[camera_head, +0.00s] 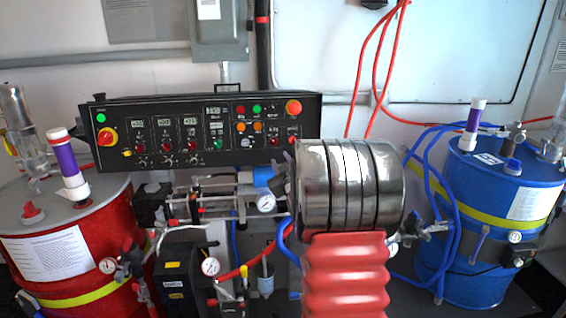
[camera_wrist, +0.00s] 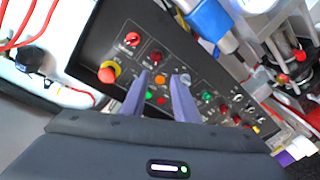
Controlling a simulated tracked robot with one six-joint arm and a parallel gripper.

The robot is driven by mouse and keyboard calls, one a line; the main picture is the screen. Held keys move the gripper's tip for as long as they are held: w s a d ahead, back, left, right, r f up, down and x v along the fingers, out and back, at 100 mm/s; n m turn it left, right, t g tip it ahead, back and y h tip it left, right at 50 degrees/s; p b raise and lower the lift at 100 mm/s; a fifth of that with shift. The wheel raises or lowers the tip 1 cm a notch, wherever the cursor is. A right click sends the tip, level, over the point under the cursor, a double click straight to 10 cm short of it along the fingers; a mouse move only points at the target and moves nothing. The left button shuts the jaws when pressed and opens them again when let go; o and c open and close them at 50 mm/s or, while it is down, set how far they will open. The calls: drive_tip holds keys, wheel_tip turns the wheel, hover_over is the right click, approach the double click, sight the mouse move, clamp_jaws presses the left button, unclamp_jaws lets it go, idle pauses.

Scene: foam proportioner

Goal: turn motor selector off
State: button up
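The black control panel (camera_head: 200,130) is on the wall side in the head view, with several knobs, lamps and displays. Its labels are too small to read, so I cannot tell for sure which control is the motor selector. An orange lamp (camera_wrist: 160,78) and a green button (camera_wrist: 148,95) show in the gap.
A blue-handled fitting (camera_head: 264,177) and gauges lie below the panel. A red drum (camera_head: 80,265) stands left, a blue drum (camera_head: 500,220) right.

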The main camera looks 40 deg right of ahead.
drive_tip(key=s+a+r+g+y, duration=0.15)
drive_tip(key=s+a, duration=0.25)
drive_tip(key=a, duration=0.8)
drive_tip(key=s+a+r+g+y, duration=0.1)
drive_tip(key=s+a+g+y, duration=0.25)
drive_tip(key=a, duration=0.85)
drive_tip(key=s+a+f+g+y, duration=0.1)
drive_tip(key=s+a+f+g, duration=0.1)
drive_tip(key=s+a, duration=0.7)
drive_tip(key=s+a+f+g+y, duration=0.2)
drive_tip(key=s+a, duration=0.8)
drive_tip(key=s, duration=0.6)
wheel_tip(320, 180, down, 3)
drive_tip(key=shift+a+r+g, duration=0.15)
drive_tip(key=shift+a+g, duration=0.1)
drive_tip(key=shift+g, duration=0.35)
drive_tip(key=shift+s, duration=0.2)
